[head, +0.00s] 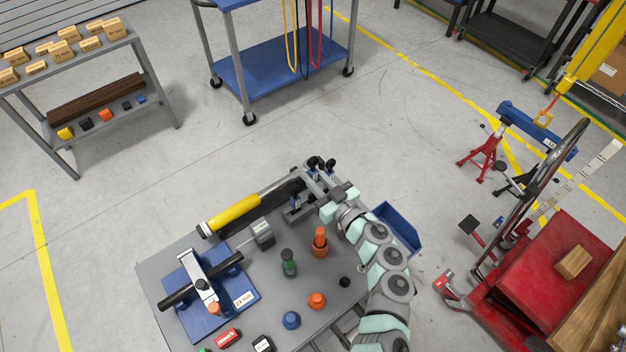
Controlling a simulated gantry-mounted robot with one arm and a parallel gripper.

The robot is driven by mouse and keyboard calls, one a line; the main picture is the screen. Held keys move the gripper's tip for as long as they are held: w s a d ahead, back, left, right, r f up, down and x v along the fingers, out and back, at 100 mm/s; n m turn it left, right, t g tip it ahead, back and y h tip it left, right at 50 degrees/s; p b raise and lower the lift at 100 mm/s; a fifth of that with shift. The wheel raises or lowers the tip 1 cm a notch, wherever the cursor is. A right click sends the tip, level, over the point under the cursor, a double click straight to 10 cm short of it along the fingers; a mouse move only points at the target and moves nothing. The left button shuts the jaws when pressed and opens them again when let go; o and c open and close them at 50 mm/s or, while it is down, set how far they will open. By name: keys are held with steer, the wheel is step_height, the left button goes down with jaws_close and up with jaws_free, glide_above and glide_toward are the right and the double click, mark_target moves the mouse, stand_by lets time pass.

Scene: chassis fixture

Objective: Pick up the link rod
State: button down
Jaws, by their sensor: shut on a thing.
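Several link rods with black ends (313,163) stand in a grey metal rack at the back edge of the grey table (160,254). My gripper (331,186) is at the right side of this rack, at the end of my pale green and grey arm. Its jaws are shut on what appears to be a link rod (330,166) at the rack's right end. The fingertips are small and partly hidden, so the exact contact and whether the rod is clear of the rack cannot be told.
A yellow and black cylinder (236,213) lies left of the rack. An orange part (320,240), a green part (289,263) and a grey block (263,233) stand nearby. A blue fixture (234,301) holds a black bar. A blue bin (397,228) is right of my arm.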

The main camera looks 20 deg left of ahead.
step_height(320, 180, up, 17)
steer(key=p, duration=0.3)
steer(key=shift+f, duration=0.2)
steer(key=shift+d+f, duration=0.1)
